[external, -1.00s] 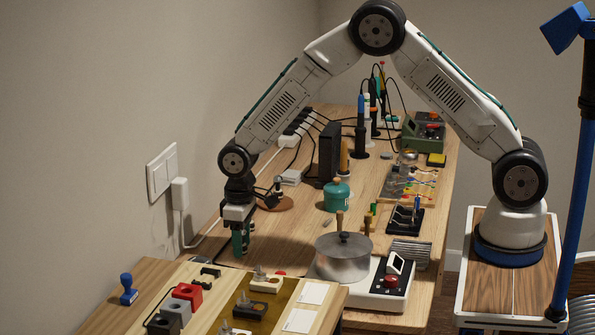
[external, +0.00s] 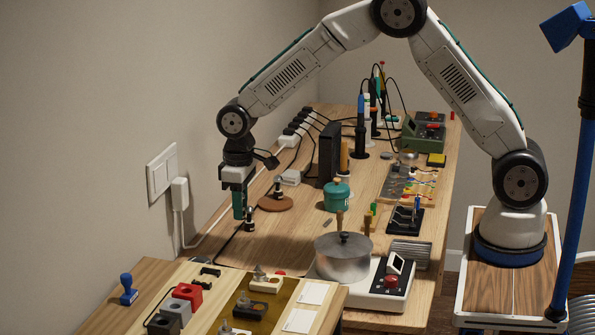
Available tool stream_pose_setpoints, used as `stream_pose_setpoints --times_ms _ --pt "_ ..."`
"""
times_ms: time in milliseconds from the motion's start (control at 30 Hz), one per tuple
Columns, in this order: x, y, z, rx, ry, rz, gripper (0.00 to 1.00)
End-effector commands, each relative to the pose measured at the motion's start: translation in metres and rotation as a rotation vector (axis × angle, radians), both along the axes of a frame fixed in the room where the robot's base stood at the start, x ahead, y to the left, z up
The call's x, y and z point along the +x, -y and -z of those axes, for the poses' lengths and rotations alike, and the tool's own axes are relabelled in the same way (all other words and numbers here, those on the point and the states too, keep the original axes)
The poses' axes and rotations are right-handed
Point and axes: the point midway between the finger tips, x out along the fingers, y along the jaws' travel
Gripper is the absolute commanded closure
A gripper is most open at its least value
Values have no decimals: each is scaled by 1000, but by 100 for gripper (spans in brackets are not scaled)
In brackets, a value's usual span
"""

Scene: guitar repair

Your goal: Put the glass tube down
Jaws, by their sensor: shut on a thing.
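My gripper (external: 240,208) points straight down over the left side of the wooden workbench (external: 300,226), with its green fingers closed together. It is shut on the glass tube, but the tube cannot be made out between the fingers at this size. A small dark upright piece (external: 250,222) stands just right of the fingertips; I cannot tell whether they touch. A round brown pad (external: 266,204) with a small dark-and-light piece on it (external: 278,186) lies to the right of my gripper.
A teal canister (external: 337,197) and a metal pot (external: 343,262) stand to the right. A black upright box (external: 329,155) and a power strip (external: 291,136) are farther back. A nearer table (external: 140,310) holds red and grey blocks.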

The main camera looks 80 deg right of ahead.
Motion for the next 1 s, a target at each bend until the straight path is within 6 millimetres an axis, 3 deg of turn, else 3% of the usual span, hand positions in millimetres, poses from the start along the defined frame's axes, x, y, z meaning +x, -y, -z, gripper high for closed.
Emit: stream_pose_setpoints --times_ms 167,267,400,600,800,1000 --pt "-2 35 -16 0 6 56 89" --pt "-15 73 -16 0 -3 125 89" --pt "-49 133 -10 0 -12 334 89" --pt "-109 195 5 -1 -19 758 89" --pt "-146 211 20 -3 -18 1099 89" --pt "-152 209 28 -2 -6 1286 89"
